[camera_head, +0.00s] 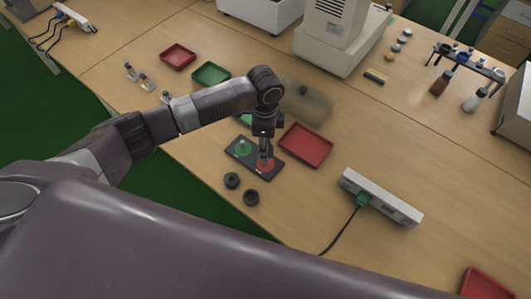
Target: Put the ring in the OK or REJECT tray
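My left gripper (265,152) points down over the red round base (265,164) on a small black board (250,157). Its fingers look close together, but they are too small to tell whether they hold anything. A green round base with a post (242,147) is on the same board. Two dark rings lie on the table in front of the board, one at left (231,180) and one at right (251,198). A red tray (305,146) is right of the gripper. A green tray (246,119) is partly hidden behind my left arm. My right gripper is not in view.
A power strip (382,197) with a green plug and cable lies at right. A translucent block (305,100) is behind the gripper.

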